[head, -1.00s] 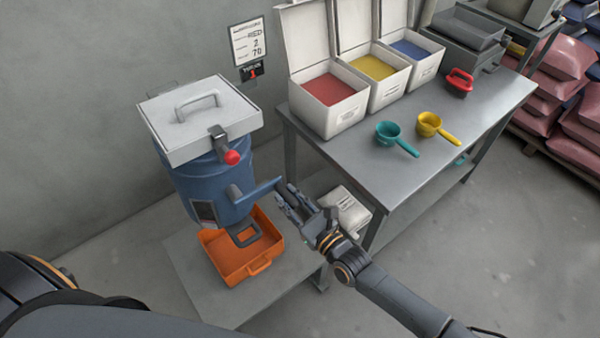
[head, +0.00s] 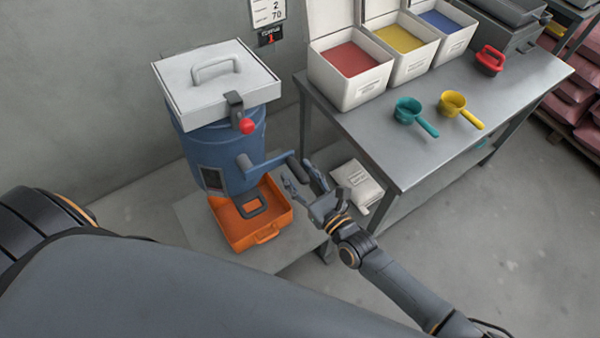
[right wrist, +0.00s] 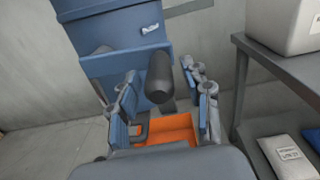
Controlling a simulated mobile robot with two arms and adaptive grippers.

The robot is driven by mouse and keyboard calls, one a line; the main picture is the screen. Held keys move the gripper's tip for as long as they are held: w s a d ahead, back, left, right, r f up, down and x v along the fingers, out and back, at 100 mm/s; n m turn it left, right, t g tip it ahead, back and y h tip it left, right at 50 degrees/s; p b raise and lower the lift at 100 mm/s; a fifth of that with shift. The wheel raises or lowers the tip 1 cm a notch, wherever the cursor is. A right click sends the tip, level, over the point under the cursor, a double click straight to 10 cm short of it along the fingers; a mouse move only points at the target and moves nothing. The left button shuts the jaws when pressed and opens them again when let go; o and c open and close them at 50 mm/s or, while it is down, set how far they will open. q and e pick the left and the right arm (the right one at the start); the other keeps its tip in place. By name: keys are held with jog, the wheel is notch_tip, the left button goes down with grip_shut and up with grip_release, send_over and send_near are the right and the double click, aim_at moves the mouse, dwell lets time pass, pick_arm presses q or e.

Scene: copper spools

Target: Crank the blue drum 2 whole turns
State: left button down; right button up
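The blue drum (head: 228,150) stands upright under a white lid box with a grey handle, above an orange tray (head: 262,237). Its blue crank arm (head: 268,167) points right and ends in a dark grip (head: 297,165). My right gripper (head: 303,181) is open just below and right of that grip. In the right wrist view the dark grip (right wrist: 159,77) appears between the spread fingers (right wrist: 163,97), with gaps on both sides. The drum (right wrist: 108,30) fills the upper left there. My left gripper is not in view.
A grey table (head: 400,160) at the right holds open bins of red, yellow and blue material, a teal scoop (head: 408,111), a yellow scoop (head: 455,104) and a red-handled object (head: 489,60). A white bag (head: 357,186) lies below. The wall is behind the drum.

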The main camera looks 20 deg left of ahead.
jog(key=shift+r, duration=0.1)
jog(key=v, duration=1.2)
